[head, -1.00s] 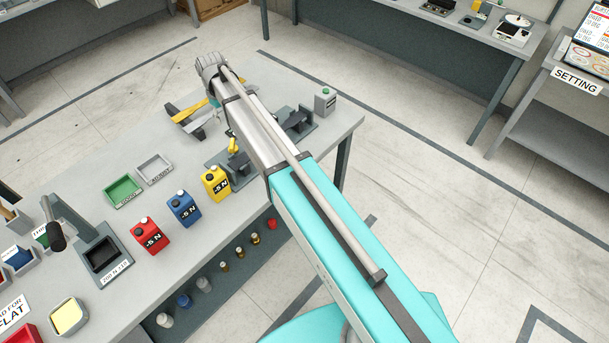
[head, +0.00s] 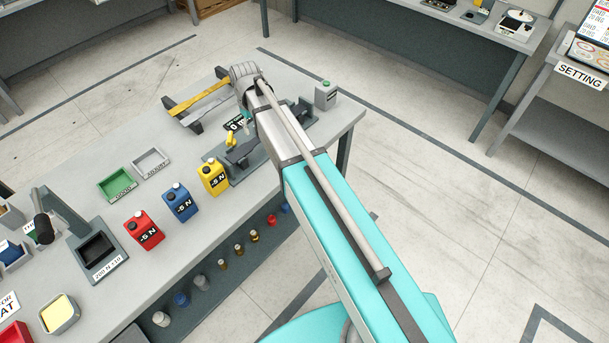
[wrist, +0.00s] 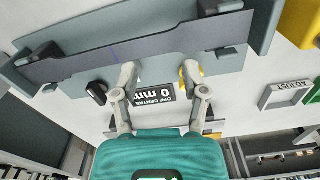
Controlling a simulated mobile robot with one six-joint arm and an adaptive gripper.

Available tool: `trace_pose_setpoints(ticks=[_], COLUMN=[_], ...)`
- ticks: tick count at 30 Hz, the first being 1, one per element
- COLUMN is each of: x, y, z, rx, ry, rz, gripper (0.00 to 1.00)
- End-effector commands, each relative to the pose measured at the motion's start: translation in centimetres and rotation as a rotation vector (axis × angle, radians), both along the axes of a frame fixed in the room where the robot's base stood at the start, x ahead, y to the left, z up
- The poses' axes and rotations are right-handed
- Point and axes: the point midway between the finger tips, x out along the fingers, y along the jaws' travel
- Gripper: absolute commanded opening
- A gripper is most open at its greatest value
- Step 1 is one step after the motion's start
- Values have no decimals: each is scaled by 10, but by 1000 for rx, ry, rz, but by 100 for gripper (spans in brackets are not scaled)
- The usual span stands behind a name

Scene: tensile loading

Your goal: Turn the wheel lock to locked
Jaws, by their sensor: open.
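My gripper (wrist: 160,72) is open and empty in the wrist view, its two fingers spread above the fixture. A long dark strip with a blue mark (wrist: 140,45) lies across the grey fixture plate (wrist: 212,68). A small black knob or lever (wrist: 97,92) stands left of the left finger. A yellow knob (wrist: 186,74) shows partly behind the right finger; contact cannot be told. Which of these is the wheel lock is not clear. The display (wrist: 157,95) reads 0 mm off centre. In the head view my arm hides the gripper and part of the fixture (head: 240,165).
Yellow (head: 213,176), blue (head: 179,203) and red (head: 144,230) canisters stand along the bench's front. A grey box with a green button (head: 326,95) stands at the right end. A yellow-and-grey frame (head: 198,102) lies behind. Green (head: 117,184) and grey (head: 151,162) trays sit left.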

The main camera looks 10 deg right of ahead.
Motion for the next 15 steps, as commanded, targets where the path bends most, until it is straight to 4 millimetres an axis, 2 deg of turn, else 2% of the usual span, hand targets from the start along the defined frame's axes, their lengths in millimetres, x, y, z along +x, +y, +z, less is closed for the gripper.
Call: trace_pose_setpoints(ticks=[1,15], x=[-8,-52], y=[-6,-49], z=[-5,-29], rx=[0,0], ry=[0,0], rz=[-11,-115], gripper=[57,57])
